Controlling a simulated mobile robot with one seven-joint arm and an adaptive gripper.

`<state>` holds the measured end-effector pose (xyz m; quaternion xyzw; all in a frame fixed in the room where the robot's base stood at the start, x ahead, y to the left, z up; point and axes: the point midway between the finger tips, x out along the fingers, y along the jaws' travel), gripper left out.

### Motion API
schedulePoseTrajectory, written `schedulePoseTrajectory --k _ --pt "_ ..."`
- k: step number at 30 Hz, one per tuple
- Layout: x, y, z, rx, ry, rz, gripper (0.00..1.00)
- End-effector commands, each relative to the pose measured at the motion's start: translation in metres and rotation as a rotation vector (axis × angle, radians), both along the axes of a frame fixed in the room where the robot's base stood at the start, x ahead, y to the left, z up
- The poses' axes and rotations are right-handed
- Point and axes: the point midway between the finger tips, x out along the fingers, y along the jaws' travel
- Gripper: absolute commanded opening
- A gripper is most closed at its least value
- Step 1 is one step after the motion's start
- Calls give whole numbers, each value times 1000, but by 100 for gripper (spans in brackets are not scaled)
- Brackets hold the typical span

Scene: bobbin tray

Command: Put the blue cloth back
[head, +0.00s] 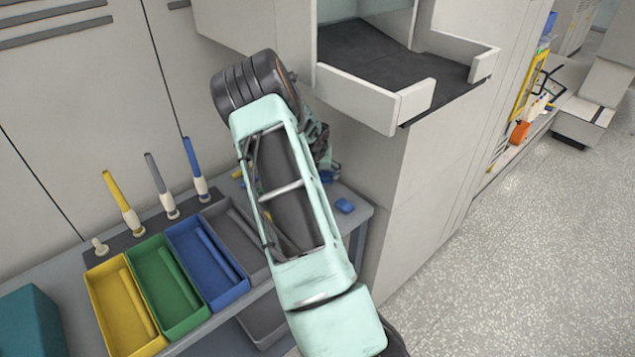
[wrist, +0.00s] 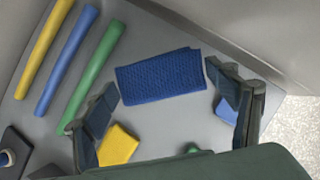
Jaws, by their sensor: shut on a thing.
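The blue cloth (wrist: 160,76) is a flat, folded-looking rectangle with a textured surface. In the wrist view it spans the space between my gripper's two dark fingers (wrist: 162,98), its ends at the fingertips. My gripper is shut on it, above the grey table top. In the head view my arm hides most of the gripper, and I cannot make out the cloth for sure there.
A yellow block (wrist: 118,145), a partly hidden blue block (wrist: 226,110) and several coloured rods (wrist: 68,60) lie below. The blue block (head: 345,205) is near the table's right edge. Yellow (head: 103,312), green (head: 142,262), blue (head: 183,232) and grey bins stand left of my arm.

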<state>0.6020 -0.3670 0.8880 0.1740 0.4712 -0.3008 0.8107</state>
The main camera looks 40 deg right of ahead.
Motion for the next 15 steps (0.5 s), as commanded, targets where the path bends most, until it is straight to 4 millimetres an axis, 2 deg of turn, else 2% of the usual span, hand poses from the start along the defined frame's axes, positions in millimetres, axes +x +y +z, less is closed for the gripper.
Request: schedulePoseTrajectory --k 3,11,15 --pt "6 -8 -11 -1 1 0 57" --pt "12 -16 -25 1 1 -2 57" --pt "11 -15 -47 2 1 -2 57"
